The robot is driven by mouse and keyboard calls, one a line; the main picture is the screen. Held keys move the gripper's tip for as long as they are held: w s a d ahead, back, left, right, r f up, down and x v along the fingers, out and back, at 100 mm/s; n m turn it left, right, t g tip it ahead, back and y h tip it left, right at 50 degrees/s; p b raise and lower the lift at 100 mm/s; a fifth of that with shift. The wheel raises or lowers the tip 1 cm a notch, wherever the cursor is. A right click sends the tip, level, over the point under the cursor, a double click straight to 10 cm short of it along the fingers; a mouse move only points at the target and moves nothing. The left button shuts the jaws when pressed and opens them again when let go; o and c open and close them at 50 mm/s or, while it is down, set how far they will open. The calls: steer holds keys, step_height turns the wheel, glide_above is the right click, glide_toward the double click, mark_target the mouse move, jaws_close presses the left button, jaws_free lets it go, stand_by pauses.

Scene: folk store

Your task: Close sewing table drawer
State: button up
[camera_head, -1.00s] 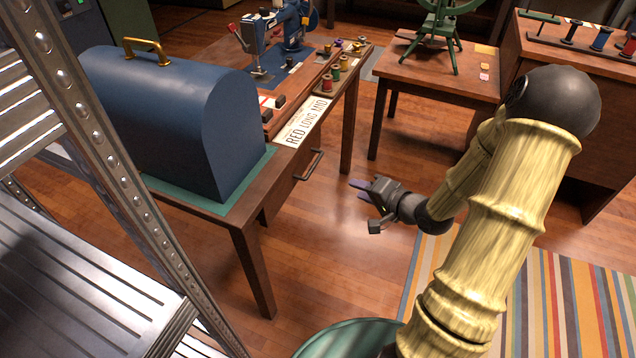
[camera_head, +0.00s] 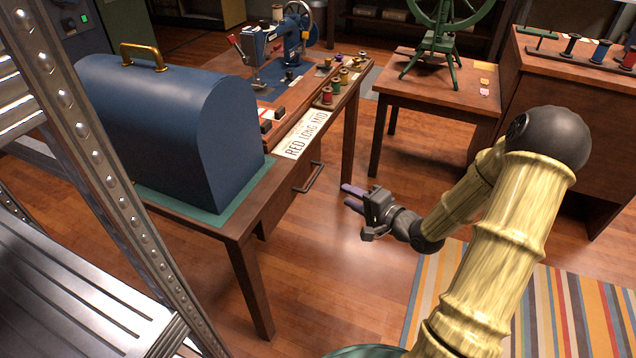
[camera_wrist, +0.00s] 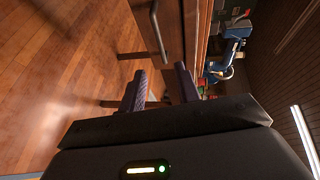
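The sewing table (camera_head: 239,222) is brown wood, at the left and middle of the head view. Its drawer (camera_head: 273,210) has a dark bar handle (camera_head: 308,177) on the side facing my arm. The drawer front (camera_wrist: 145,12) and handle (camera_wrist: 160,34) also show at the top of the wrist view. The drawer's inside is not visible, and I cannot tell how far it stands out. My gripper (camera_head: 350,196) is to the right of the handle, apart from it. Its two purple fingers are spread and empty in the wrist view (camera_wrist: 160,91).
A blue domed case (camera_head: 165,125), a blue sewing machine (camera_head: 265,62) and thread spools stand on the table. A metal shelf (camera_head: 100,190) is close at left. A small table (camera_head: 440,97) with a green spinning wheel stands behind. The floor around my gripper is clear.

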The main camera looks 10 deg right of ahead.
steer(key=b+x, duration=0.3)
steer(key=x, duration=0.9)
steer(key=shift+w+a+b, duration=0.2)
steer(key=shift+w+b, duration=0.05)
steer(key=shift+b, duration=0.05)
steer(key=shift+f, duration=0.1)
jaws_close()
